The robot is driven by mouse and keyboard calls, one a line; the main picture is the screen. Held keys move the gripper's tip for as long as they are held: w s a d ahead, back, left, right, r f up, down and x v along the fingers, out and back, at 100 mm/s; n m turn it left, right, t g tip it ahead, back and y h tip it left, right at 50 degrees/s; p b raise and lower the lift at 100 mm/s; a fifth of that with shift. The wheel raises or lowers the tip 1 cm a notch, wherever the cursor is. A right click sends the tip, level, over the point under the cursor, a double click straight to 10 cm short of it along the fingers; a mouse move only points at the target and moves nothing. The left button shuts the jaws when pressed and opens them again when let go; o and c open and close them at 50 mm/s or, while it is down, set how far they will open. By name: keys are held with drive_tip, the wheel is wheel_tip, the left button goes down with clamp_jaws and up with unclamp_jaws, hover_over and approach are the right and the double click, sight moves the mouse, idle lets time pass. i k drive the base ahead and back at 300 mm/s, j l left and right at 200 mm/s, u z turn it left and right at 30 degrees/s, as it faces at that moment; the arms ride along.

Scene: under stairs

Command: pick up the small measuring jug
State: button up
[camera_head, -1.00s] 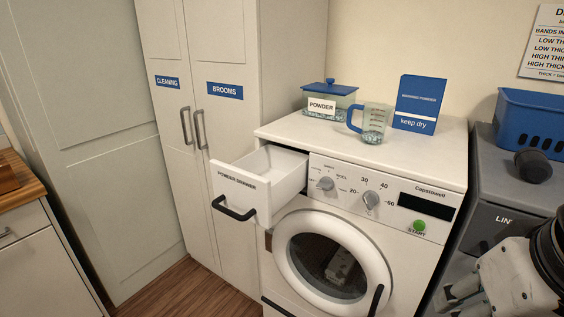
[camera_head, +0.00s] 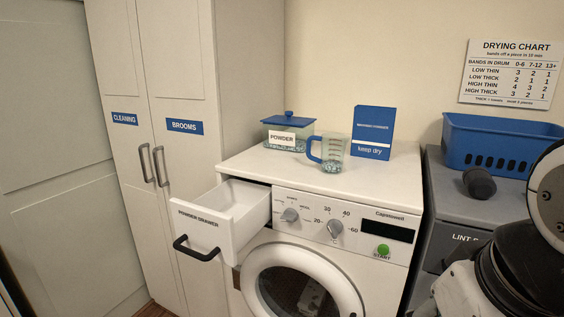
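The small measuring jug (camera_head: 332,154) stands upright on top of the white washing machine (camera_head: 320,178). It is clear, with red markings and a blue handle on its left side, and some pale blue powder shows low inside it. It stands just right of the powder tub and in front of the blue washing powder box. Part of my arm shows at the lower right, well apart from the jug. My gripper's fingers are not in view.
The powder tub (camera_head: 288,134) with a blue lid and the washing powder box (camera_head: 373,132) stand close behind the jug. The powder drawer (camera_head: 225,222) is pulled out. A blue basket (camera_head: 500,143) and a dark knob-like object (camera_head: 479,183) are on the grey unit at right.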

sight(333, 145)
drive_tip(key=i+j+u, duration=0.5)
drive_tip(key=i+j, duration=0.2)
drive_tip(key=j, duration=0.15)
drive_tip(key=i+j, duration=0.2)
drive_tip(key=j, duration=0.2)
drive_tip(key=j+z, duration=0.2)
drive_tip(key=z, duration=0.2)
drive_tip(key=i+j+z, duration=0.1)
drive_tip(key=z, duration=0.3)
drive_tip(key=j+z, duration=0.55)
drive_tip(key=z, duration=0.3)
drive_tip(key=k+j+z, duration=0.1)
drive_tip(key=z, duration=0.3)
